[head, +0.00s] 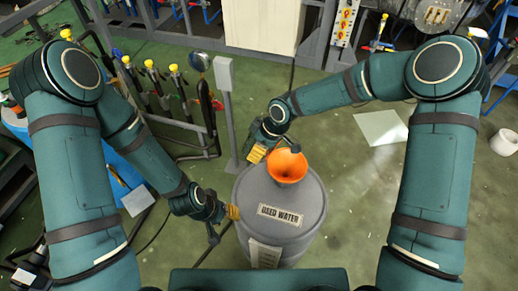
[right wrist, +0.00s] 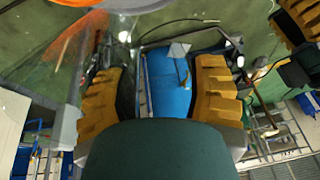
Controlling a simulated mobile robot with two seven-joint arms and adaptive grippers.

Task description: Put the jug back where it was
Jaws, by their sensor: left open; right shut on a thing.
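The jug (right wrist: 104,48) shows as a clear, see-through wall at the left of the right wrist view. Its full outline is hard to make out, and I cannot pick it out in the head view. My right gripper (head: 256,150) is shut on it, above the back left rim of the grey barrel. The yellow fingers of my right gripper (right wrist: 158,90) stand apart in the right wrist view; the part gripped is not clear. My left gripper (head: 232,212) is open at the barrel's left side; a yellow finger of it shows at the upper right of the wrist view.
The grey barrel (head: 308,205), labelled used water, carries an orange funnel (head: 287,168) on top. A grey post (head: 226,110) stands close behind it. Valves with yellow caps (head: 150,64) line the back left. A blue barrel (head: 112,160) is at left.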

